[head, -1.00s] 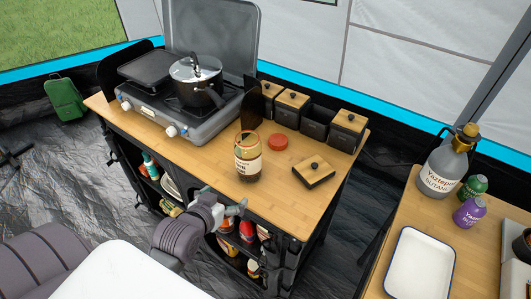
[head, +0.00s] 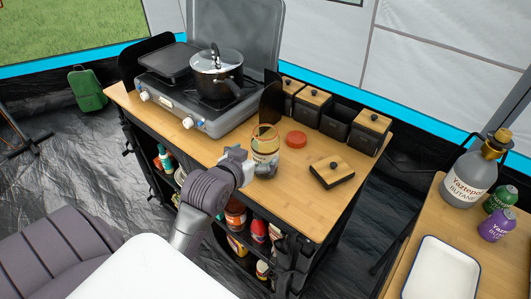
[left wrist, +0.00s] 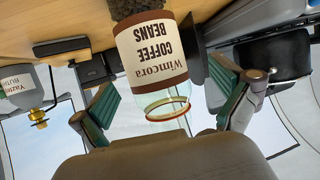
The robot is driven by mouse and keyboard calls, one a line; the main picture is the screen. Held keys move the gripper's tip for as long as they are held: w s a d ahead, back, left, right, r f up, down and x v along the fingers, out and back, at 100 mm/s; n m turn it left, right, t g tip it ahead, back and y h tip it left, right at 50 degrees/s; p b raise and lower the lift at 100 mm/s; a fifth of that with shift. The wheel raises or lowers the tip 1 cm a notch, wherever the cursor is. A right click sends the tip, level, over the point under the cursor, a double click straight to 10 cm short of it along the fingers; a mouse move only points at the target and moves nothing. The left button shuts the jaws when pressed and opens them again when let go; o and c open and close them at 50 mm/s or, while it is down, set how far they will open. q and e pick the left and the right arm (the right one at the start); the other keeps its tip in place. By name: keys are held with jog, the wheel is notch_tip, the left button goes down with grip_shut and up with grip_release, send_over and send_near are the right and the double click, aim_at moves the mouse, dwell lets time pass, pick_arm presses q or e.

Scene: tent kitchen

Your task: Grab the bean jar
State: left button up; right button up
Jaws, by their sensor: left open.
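The bean jar (head: 266,148) is clear glass with a white and brown label. It stands upright on the wooden counter, in front of the red lid. In the left wrist view the jar (left wrist: 158,55) appears upside down, and its label reads "Wimcora COFFEE BEANS". Dark beans show at its base and its rim looks uncovered. My left gripper (head: 243,157) is open at the jar's near left side. In the left wrist view its green-padded fingers stand to either side of the jar, with visible gaps. My right gripper is not in view.
Several canisters (head: 341,119) line the back. A stove (head: 190,104) with a pot (head: 217,75) stands left. A second table holds a tray (head: 445,270) and butane bottle (head: 467,175).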

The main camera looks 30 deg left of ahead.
pick_arm(q)
jog(key=x, duration=0.5)
jog(key=shift+w+d+f, duration=0.1)
jog(key=shift+d+f, duration=0.15)
jog(key=shift+c, duration=0.3)
jog(key=c, duration=1.4)
